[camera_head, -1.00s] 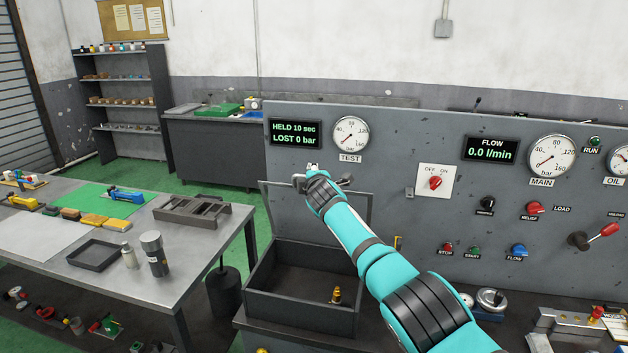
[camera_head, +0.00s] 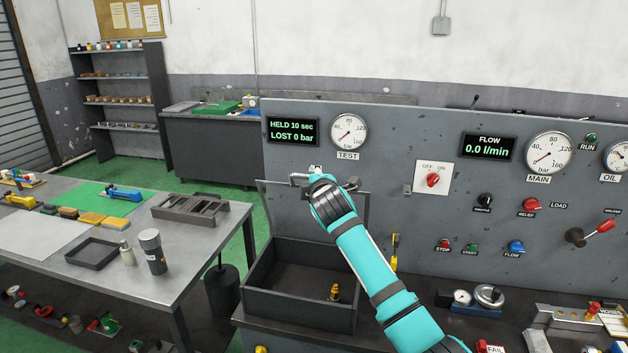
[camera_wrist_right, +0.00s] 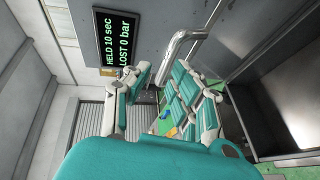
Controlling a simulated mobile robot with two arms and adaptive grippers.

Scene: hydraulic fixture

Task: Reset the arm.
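My right arm (camera_head: 375,270) is teal and comes in from the bottom of the head view, reaching up to the left part of the grey panel. My right gripper (camera_head: 314,172) is at its end, below the TEST gauge, and mostly hidden by my wrist. My left gripper is not in view.
The grey panel (camera_head: 400,140) carries gauges, switches and a red-tipped lever (camera_head: 603,229). Below my gripper stands an open dark box (camera_head: 290,308) with a small brass-coloured part (camera_head: 335,292) inside. A workbench (camera_head: 200,245) with a tray and tools is at left. Green floor lies beyond.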

